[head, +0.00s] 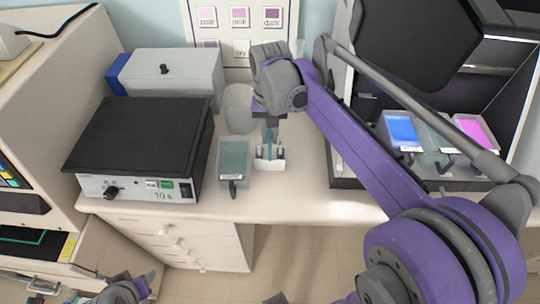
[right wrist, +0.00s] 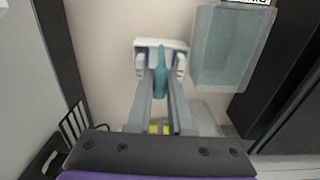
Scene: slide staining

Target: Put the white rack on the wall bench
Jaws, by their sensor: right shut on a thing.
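The white rack (head: 270,164) is small, with a teal upright handle, and shows at the middle of the bench (head: 300,180) in the head view. My right gripper (head: 270,138) points down over it and is shut on the teal handle. In the right wrist view the white rack (right wrist: 161,44) lies beyond the fingertips, the handle between the two fingers of my right gripper (right wrist: 160,78). The rack looks upright; I cannot tell whether its base touches the bench top. Part of my left arm shows at the bottom left, without a clear gripper.
A glass staining jar (head: 233,160) stands close beside the rack, a clear beaker (head: 239,108) behind it. A black-topped device (head: 140,135) and a grey lidded box (head: 176,75) stand left. A dark tray with blue (head: 401,130) and magenta (head: 474,131) jars is right.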

